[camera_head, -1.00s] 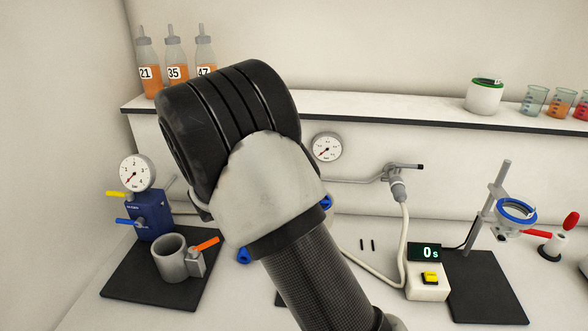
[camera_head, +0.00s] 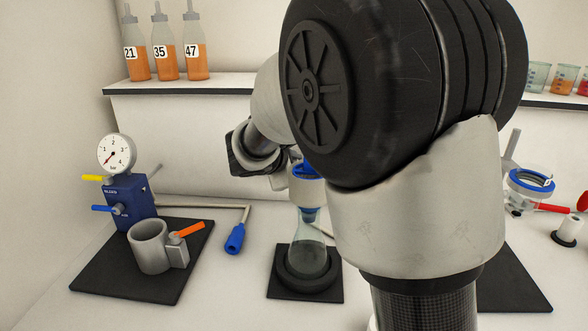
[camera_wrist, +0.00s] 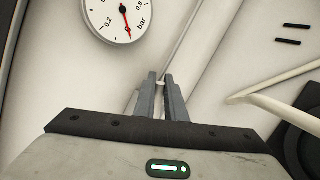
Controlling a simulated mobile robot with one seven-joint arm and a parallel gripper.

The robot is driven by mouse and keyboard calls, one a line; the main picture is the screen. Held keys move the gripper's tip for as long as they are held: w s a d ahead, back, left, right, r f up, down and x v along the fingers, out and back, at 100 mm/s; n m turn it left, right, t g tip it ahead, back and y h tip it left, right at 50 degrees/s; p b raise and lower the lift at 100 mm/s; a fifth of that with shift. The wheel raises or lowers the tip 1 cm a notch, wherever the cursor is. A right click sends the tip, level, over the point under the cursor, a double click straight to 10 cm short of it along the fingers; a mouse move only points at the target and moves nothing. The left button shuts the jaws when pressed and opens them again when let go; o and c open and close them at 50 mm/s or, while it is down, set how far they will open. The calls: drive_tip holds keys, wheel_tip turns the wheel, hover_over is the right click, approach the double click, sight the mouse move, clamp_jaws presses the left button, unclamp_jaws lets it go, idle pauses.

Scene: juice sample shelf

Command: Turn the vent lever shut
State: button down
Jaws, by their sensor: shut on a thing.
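My gripper (camera_wrist: 161,85) shows in the wrist view, its two grey fingers nearly together around a small pale piece between the tips. I take this piece to be the vent lever, but its shape is mostly hidden. In the head view my gripper is largely hidden behind my arm, near the blue-topped funnel (camera_head: 307,170) on a glass flask (camera_head: 307,245). The flask stands upright in a dark ring base. A wall gauge (camera_wrist: 118,14) marked in bar, with a red needle, is beyond the fingers at upper left.
A blue block (camera_head: 130,205) with a gauge, a yellow lever and a blue lever stands left, beside a grey cup (camera_head: 150,247) with an orange handle. A pale hose (camera_wrist: 275,100) runs right of my fingers.

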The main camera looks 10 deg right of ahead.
drive_tip(key=shift+f, duration=0.15)
idle(0.4)
drive_tip(key=c, duration=1.8)
unclamp_jaws()
drive_tip(key=p+v, duration=0.2)
drive_tip(key=v, duration=1.5)
drive_tip(key=shift+s, duration=0.3)
